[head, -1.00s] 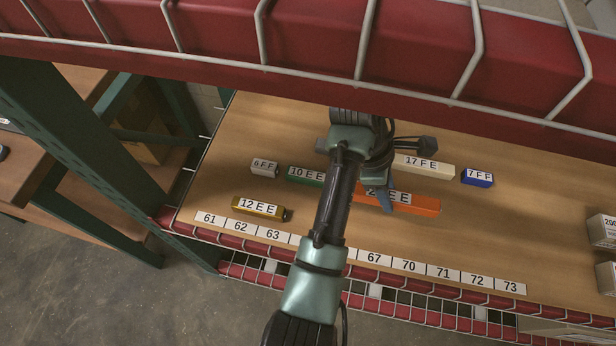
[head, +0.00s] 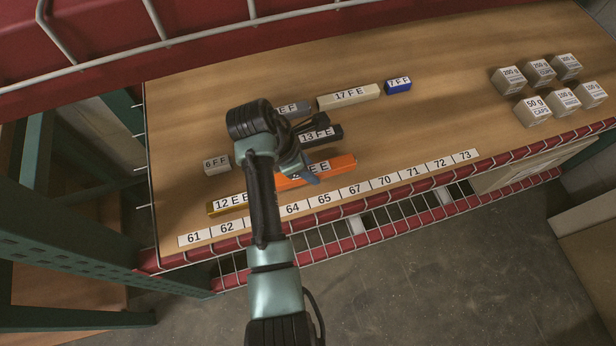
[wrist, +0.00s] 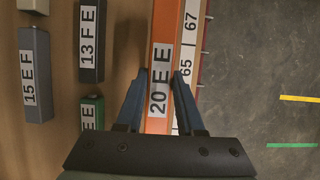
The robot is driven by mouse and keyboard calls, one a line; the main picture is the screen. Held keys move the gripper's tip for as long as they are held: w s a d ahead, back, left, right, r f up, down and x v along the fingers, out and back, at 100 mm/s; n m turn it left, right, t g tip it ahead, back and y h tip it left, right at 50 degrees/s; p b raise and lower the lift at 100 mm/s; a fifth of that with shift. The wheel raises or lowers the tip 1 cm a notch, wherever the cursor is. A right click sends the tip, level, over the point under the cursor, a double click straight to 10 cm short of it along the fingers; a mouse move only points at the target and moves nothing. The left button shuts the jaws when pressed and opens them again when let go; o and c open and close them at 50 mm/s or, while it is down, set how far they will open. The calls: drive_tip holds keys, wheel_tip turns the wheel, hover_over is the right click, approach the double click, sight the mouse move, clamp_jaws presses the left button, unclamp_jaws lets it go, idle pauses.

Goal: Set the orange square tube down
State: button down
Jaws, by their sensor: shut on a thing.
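The orange square tube (head: 340,166), marked 20 EE, lies across my gripper (head: 308,176) just behind the number strip at the shelf's front edge. In the wrist view, the tube (wrist: 168,28) runs lengthwise between the two blue fingers of my gripper (wrist: 158,92), which is shut on it. The tube is roughly parallel to the number strip (wrist: 190,40) and partly covers it there. Whether its underside touches the wooden shelf cannot be told. My arm hides part of the tube's left end in the head view.
A yellow tube (head: 212,208) lies to the left; a black tube (head: 331,134), a grey tube (wrist: 36,70) and a green tube (wrist: 92,103) lie behind. Cream (head: 350,96) and blue (head: 398,86) tubes are farther back. Small weight boxes (head: 533,112) stand right. Wood between is clear.

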drive_tip(key=shift+f+b, duration=0.4)
drive_tip(key=shift+f, duration=1.5)
drive_tip(key=shift+f, duration=0.1)
drive_tip(key=c, duration=0.5)
unclamp_jaws()
drive_tip(key=shift+f, duration=0.1)
drive_tip(key=p+v, duration=0.2)
drive_tip(key=v, duration=0.9)
drive_tip(key=shift+a+r, duration=0.3)
drive_tip(key=shift+r, duration=0.35)
drive_tip(key=shift+s, duration=0.15)
